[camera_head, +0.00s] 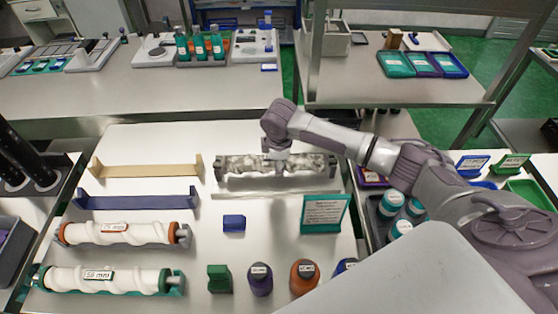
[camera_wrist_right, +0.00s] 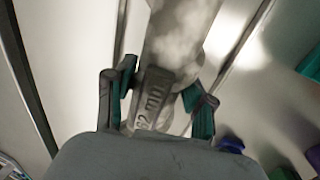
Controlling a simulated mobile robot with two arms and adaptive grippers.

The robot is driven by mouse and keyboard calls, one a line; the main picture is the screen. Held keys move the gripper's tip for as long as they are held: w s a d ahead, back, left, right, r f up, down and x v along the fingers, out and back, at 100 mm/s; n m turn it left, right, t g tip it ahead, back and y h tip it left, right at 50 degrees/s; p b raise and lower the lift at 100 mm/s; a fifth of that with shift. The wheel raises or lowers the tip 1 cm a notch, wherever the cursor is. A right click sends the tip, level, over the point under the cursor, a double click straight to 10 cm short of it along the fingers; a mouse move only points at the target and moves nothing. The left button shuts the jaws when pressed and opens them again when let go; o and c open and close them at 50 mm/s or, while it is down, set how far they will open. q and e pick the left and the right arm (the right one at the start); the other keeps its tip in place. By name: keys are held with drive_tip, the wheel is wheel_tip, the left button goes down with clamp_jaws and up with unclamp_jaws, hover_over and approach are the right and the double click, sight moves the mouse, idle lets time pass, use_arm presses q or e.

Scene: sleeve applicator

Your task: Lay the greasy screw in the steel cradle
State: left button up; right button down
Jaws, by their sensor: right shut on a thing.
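The greasy screw (camera_head: 240,165), grey-white and mottled, lies level at the middle back of the bench. My right gripper (camera_head: 276,154) comes down on its middle from above and is shut on it. In the right wrist view the screw (camera_wrist_right: 178,40) runs between the two fingers (camera_wrist_right: 160,95), with a "62 mm" label on it. The steel cradle (camera_head: 218,183) is directly under the screw, its end supports close to the screw's ends. I cannot tell whether the screw rests in it or hangs just above. My left gripper is not in view.
A tan empty cradle (camera_head: 145,171) and a blue empty cradle (camera_head: 135,203) stand left. Two white screws, orange-ended (camera_head: 90,234) and green-ended (camera_head: 130,279), lie in front of them. A green sign (camera_head: 324,214), blue block (camera_head: 234,223) and several bottles stand nearer.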

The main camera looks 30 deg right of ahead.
drive_tip(key=shift+c, duration=2)
unclamp_jaws()
drive_tip(key=shift+f, duration=0.1)
drive_tip(key=b+v, duration=0.1)
drive_tip(key=v, duration=1.1)
